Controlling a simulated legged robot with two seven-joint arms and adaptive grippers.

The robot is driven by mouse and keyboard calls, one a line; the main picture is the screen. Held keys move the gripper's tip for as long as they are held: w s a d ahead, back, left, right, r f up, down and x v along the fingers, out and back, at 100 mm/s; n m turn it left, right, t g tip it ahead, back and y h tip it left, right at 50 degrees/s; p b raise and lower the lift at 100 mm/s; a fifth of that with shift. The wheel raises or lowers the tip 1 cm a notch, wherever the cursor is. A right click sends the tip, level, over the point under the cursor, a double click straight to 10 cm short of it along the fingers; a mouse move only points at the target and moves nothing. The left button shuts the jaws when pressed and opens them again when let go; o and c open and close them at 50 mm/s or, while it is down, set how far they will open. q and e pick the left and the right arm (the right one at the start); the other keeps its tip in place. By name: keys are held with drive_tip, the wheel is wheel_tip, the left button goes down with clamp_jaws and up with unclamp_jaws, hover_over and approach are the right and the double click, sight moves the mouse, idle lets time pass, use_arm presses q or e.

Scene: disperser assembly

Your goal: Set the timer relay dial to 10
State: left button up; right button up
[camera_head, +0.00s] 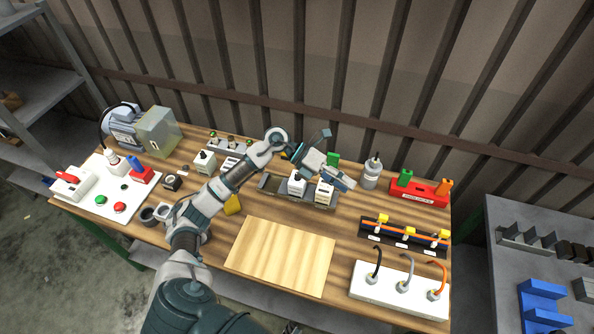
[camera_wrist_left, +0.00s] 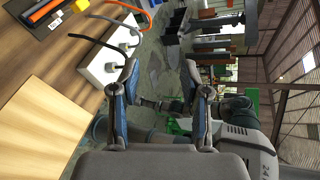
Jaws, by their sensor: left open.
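My left gripper (camera_head: 343,182) hangs over the back middle of the workbench, above and beside two small white modules in a grey tray (camera_head: 270,184). One white module (camera_head: 297,184) has a dark top; the other white module (camera_head: 324,194) has dark marks on its front. Which one is the timer relay, and its dial reading, is too small to tell. In the left wrist view the gripper (camera_wrist_left: 162,82) is open, with nothing between its fingers. The modules do not show there. My right gripper is not in view.
A bare wooden board (camera_head: 281,257) lies at the front middle. A white block with cables (camera_head: 400,290) is at front right, with a black cable rack (camera_head: 403,238) behind it. A red holder (camera_head: 420,193) stands at back right. A white control panel (camera_head: 105,188) is at left.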

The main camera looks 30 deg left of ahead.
use_arm(q)
drive_tip(key=w+a+f+m+t+y+p, duration=0.1)
drive_tip(key=w+a+f+t+y, duration=0.15)
drive_tip(key=a+y, duration=0.65)
drive_tip(key=w+a+f+t+y, duration=0.1)
drive_tip(key=w+a+f+y, duration=0.15)
drive_tip(key=a, duration=1.15)
drive_tip(key=shift+y, duration=0.35)
drive_tip(key=p+x, duration=0.1)
drive_tip(key=x, duration=1)
drive_tip(key=s+p+x, duration=0.1)
drive_tip(key=x, duration=0.5)
drive_tip(key=shift+f+p, duration=0.2)
drive_tip(key=shift+p, duration=0.15)
clamp_jaws()
